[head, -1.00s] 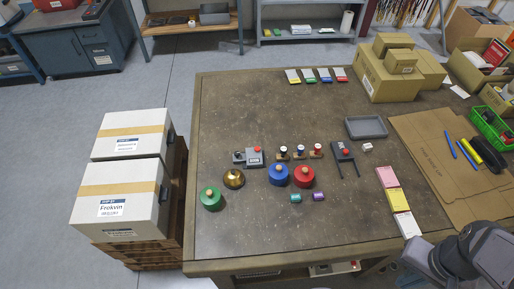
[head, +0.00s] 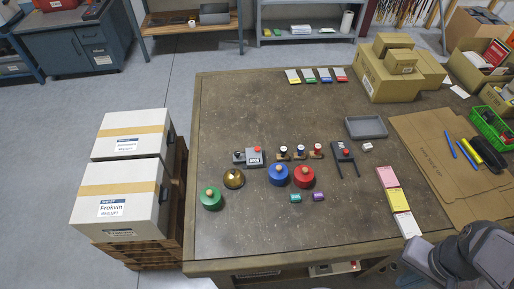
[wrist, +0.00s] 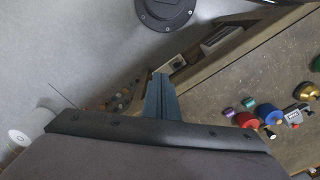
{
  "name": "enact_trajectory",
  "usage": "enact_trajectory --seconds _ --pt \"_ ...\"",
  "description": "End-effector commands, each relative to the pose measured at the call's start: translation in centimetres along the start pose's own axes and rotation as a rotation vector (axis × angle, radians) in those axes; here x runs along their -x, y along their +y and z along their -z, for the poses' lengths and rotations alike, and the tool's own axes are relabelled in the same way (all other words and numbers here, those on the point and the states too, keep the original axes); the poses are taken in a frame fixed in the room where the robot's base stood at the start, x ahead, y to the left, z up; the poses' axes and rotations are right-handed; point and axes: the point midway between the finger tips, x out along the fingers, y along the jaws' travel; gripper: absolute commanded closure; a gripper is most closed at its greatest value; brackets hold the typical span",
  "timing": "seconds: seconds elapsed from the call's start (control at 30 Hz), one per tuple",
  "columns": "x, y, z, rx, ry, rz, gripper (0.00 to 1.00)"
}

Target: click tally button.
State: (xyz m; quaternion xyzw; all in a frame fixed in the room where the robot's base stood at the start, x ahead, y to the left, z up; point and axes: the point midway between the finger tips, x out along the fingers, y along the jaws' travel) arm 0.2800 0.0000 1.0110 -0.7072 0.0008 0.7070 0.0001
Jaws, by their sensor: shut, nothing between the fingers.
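The tally counter (head: 254,158) is a small grey box with a pale number display and a red button on top. It sits near the middle of the table, and a small dark-knobbed grey piece (head: 239,157) stands at its left. In the wrist view, the tally counter (wrist: 297,115) is at the right edge, well apart from my gripper. My gripper (wrist: 161,78) is shut and empty, seen in the wrist view over the table's edge and floor. In the head view only part of my arm shows, at the lower right; the fingers are out of that view.
Green (head: 210,198), blue (head: 278,174) and red (head: 304,176) knobbed weights and a brass dome (head: 233,178) stand around the counter. Small stamps (head: 300,151) are just right of it. A dark device with a red button (head: 344,156) stands farther right. The table's front left is clear.

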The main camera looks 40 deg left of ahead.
Motion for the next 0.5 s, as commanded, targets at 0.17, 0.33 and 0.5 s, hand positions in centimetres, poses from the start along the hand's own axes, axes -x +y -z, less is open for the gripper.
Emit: enact_trajectory --seconds 0.17,0.33,0.5 --pt "0.0 0.0 0.0 0.0 0.0 0.0 1.0" --pt "0.0 -0.1 0.4 0.021 0.005 -0.005 1.0" --pt "0.1 -0.4 2.7 0.154 0.036 -0.038 1.0"
